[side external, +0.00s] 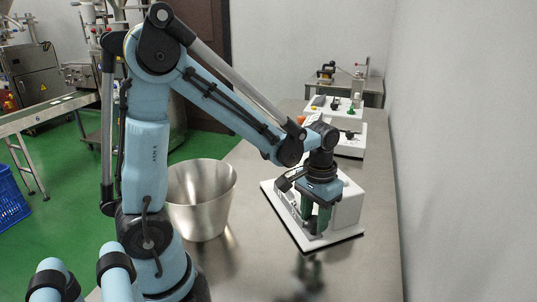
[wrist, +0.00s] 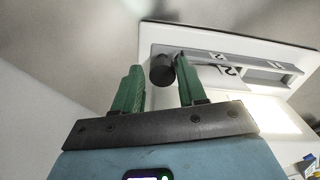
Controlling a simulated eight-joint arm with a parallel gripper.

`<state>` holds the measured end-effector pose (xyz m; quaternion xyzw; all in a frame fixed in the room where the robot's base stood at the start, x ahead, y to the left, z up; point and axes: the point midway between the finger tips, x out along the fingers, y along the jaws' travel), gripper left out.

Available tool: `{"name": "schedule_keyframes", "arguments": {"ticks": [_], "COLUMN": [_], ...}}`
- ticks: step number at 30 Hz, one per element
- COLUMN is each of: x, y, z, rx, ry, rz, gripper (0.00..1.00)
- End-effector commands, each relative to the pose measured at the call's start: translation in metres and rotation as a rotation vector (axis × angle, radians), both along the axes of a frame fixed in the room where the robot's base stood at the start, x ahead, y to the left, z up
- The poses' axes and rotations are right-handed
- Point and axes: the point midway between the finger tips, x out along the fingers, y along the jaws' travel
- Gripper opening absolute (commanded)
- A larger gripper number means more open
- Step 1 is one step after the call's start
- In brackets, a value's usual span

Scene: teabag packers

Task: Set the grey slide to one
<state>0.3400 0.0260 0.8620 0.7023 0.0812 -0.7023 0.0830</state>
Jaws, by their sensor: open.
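A white device with a sloped white housing (side external: 347,207) stands on the steel table under my gripper (side external: 313,222). In the wrist view its grey slide track (wrist: 215,56) runs across the panel, with a dark round knob (wrist: 161,69) near the track's left end. My gripper (wrist: 159,65) has green fingers, open, pointing down at the device. The knob appears between the fingertips; I cannot tell whether either finger touches it. The side view hides the knob behind the gripper.
A metal bucket (side external: 202,198) stands left of the device. Another white device (side external: 350,138) with coloured knobs stands behind it, and a small table (side external: 372,88) stands farther back. A grey wall (side external: 455,150) bounds the right. The front of the steel table (side external: 345,275) is clear.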

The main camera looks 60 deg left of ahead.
Motion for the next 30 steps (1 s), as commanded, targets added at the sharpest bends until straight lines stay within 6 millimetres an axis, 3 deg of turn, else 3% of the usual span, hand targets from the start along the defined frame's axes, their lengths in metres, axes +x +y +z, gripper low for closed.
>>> {"name": "schedule_keyframes", "arguments": {"ticks": [5, 21, 30], "x": [0.000, 0.000, 0.000], "y": [0.001, 0.000, 0.000], "z": [0.010, 0.089, 0.117], "rx": [0.001, 0.000, -0.001], "ry": [0.000, 0.000, 0.000], "rz": [0.001, 0.000, -0.001], "gripper": [0.41, 0.41, 0.41]}}
